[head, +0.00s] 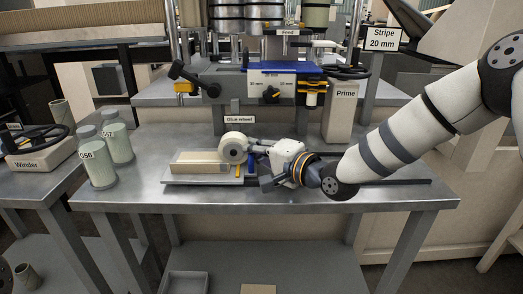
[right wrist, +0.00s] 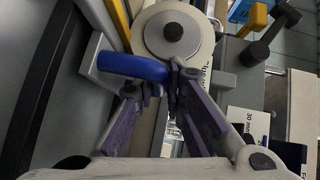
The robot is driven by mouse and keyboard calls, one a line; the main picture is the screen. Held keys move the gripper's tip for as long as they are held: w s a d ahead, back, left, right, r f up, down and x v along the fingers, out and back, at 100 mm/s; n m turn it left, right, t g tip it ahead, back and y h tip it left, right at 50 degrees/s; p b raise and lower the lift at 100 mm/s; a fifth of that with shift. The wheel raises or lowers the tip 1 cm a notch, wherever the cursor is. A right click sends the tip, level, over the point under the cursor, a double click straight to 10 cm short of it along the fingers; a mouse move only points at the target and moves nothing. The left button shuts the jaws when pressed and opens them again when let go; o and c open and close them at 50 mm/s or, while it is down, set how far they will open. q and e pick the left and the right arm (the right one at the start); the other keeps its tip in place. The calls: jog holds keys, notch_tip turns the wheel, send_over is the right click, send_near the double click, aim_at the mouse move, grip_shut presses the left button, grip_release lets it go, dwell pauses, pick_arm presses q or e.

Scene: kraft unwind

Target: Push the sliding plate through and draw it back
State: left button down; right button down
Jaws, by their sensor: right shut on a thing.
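The sliding plate (head: 192,181) is a flat grey plate on the bench, with a pale beige block (head: 200,163) on it. A blue handle (head: 251,166) stands at its right end. The white glue wheel (head: 233,147) sits just left of the handle, over the plate's right end. My right gripper (head: 262,172) is at the handle, coming from the right. In the right wrist view its fingers (right wrist: 163,88) are shut on the blue handle (right wrist: 133,67), with the glue wheel (right wrist: 174,34) just beyond. My left gripper is not in view.
A dark rail (head: 390,182) runs right along the bench top. Two pale green bottles (head: 97,157) stand at the left. The Prime box (head: 340,118) stands behind my right arm, and the machine with blue bar (head: 290,69) is above. The bench front is clear.

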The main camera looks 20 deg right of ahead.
jog(key=c, duration=1.9)
grip_release()
jog(key=shift+d, duration=0.2)
jog(key=v, duration=1.2)
